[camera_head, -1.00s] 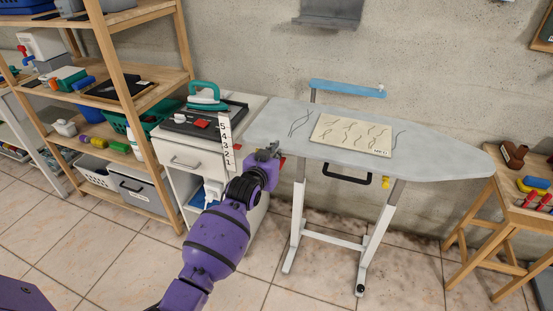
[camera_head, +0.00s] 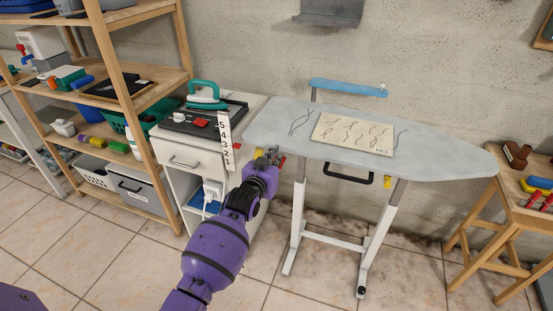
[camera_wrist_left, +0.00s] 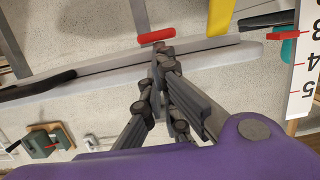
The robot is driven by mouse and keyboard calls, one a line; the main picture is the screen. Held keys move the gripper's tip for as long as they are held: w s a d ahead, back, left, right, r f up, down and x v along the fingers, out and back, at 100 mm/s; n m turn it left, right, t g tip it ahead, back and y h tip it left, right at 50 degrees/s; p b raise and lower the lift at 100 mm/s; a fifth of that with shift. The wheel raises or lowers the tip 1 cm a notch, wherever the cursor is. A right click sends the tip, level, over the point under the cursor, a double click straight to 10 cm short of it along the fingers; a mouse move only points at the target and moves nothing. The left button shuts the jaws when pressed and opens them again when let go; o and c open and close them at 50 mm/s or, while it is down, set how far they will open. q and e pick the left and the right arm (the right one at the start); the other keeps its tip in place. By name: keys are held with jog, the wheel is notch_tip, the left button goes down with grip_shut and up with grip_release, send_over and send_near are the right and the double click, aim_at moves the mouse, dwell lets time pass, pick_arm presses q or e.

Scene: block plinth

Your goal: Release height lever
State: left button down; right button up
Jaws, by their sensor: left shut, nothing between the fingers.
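A grey ironing board (camera_head: 455,160) on white legs stands against the wall, with a small red lever (camera_head: 281,161) under its left part. In the left wrist view the red lever (camera_wrist_left: 156,36) lies just past my fingertips, below the board's edge. My left gripper (camera_head: 268,155) is shut and empty at the board's left underside. Its fingertips also show in the left wrist view (camera_wrist_left: 160,52), close to the lever; I cannot tell if they touch it. My right gripper is out of view.
A numbered white scale (camera_head: 224,140) stands by the board's left end, beside a white cabinet (camera_head: 182,160). A black handle (camera_head: 347,178) hangs under the board. A wooden shelf is at left, a wooden stool (camera_head: 490,238) at right. The floor in front is clear.

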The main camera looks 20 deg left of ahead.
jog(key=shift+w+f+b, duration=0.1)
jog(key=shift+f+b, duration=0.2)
jog(key=shift+b, duration=0.1)
